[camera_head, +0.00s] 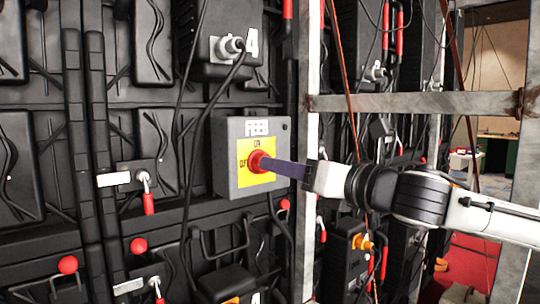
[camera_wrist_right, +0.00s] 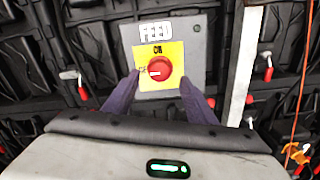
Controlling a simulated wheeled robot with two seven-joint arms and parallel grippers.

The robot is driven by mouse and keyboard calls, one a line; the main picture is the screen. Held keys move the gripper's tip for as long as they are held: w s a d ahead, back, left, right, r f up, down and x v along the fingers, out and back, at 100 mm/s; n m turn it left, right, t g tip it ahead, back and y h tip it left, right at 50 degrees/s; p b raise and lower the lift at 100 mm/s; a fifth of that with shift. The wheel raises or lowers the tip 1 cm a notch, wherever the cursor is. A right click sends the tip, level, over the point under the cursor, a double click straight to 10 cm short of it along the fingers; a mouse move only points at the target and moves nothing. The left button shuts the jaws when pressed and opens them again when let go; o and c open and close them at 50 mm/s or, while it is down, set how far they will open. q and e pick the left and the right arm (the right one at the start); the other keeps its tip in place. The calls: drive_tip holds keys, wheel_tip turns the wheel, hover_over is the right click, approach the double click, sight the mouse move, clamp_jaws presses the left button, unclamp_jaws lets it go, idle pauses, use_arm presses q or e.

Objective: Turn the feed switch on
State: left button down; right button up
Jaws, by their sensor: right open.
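The feed switch is a grey box (camera_head: 229,176) with a yellow plate and a red round knob (camera_head: 257,161) on the black panel wall. In the right wrist view the box (camera_wrist_right: 192,30) carries a FEED label, with ON above the red knob (camera_wrist_right: 160,69) and OFF to its left. A pale mark on the knob points left, toward OFF. My right gripper (camera_head: 268,164) reaches in from the right in the head view, its purple fingertips close to the knob. In the wrist view its fingers (camera_wrist_right: 160,82) are open, one on each side of the knob; contact cannot be told.
A pale metal post (camera_head: 305,120) stands just right of the box, with a crossbar (camera_head: 410,103) above my right arm. Cables hang above and below the box. Red-handled latches (camera_head: 147,194) stick out of the panels at the left.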

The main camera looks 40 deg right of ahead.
drive_tip(key=shift+w+a+p, duration=0.15)
drive_tip(key=shift+w+p, duration=0.4)
drive_tip(key=shift+w, duration=0.85)
drive_tip(key=shift+w+a+p, duration=0.1)
drive_tip(key=shift+w+p, duration=0.45)
drive_tip(key=shift+w, duration=0.85)
drive_tip(key=c, duration=1)
drive_tip(key=shift+c, duration=0.2)
